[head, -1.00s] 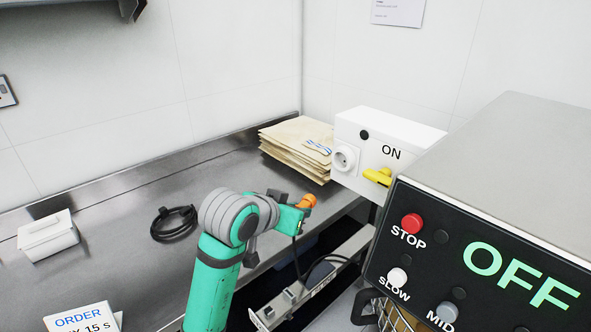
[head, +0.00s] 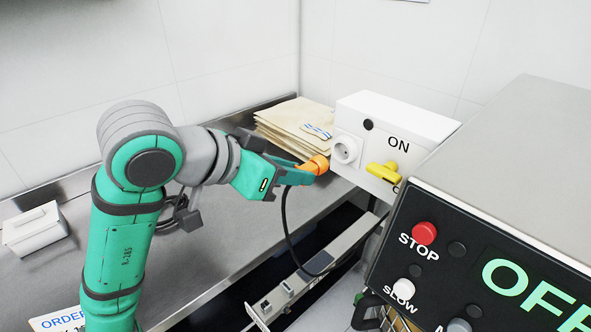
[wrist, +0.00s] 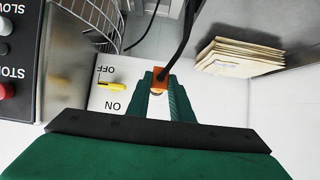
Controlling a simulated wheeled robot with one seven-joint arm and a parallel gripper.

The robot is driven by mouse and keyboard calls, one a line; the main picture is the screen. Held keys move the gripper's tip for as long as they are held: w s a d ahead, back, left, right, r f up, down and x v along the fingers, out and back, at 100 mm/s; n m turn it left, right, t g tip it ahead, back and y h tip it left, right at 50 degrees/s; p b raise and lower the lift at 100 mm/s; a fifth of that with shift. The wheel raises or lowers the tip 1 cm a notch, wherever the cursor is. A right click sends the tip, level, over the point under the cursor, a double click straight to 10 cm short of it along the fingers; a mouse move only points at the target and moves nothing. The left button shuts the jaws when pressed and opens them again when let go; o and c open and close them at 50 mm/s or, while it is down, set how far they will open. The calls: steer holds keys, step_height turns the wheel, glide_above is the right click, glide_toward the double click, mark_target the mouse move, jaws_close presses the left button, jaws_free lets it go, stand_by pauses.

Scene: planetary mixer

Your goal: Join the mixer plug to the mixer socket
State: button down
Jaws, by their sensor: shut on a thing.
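The orange mixer plug (head: 317,165) is held in my gripper (head: 308,170), with its black cable hanging down below. In the wrist view the orange plug (wrist: 160,76) sits between the green fingertips (wrist: 160,92). The mixer socket (head: 345,150) is a round white outlet on the left of the front face of a white box (head: 395,120). The plug is just left of the socket and a little lower, with a small gap showing in the head view. In the wrist view my gripper hides the socket.
A stack of brown paper bags (head: 292,128) lies left of the box. The mixer panel (head: 470,270) reads OFF at the right. A white container (head: 35,230) stands on the steel counter (head: 235,225).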

mark_target(315, 162)
steer(key=shift+w+d, duration=1.65)
steer(key=shift+w, duration=0.05)
steer(key=shift+w+d, duration=0.9)
stand_by(1.1)
steer(key=c, duration=1.5)
jaws_free()
steer(key=v, duration=1)
steer(key=shift+s+a+r, duration=0.15)
steer(key=shift+r, duration=0.15)
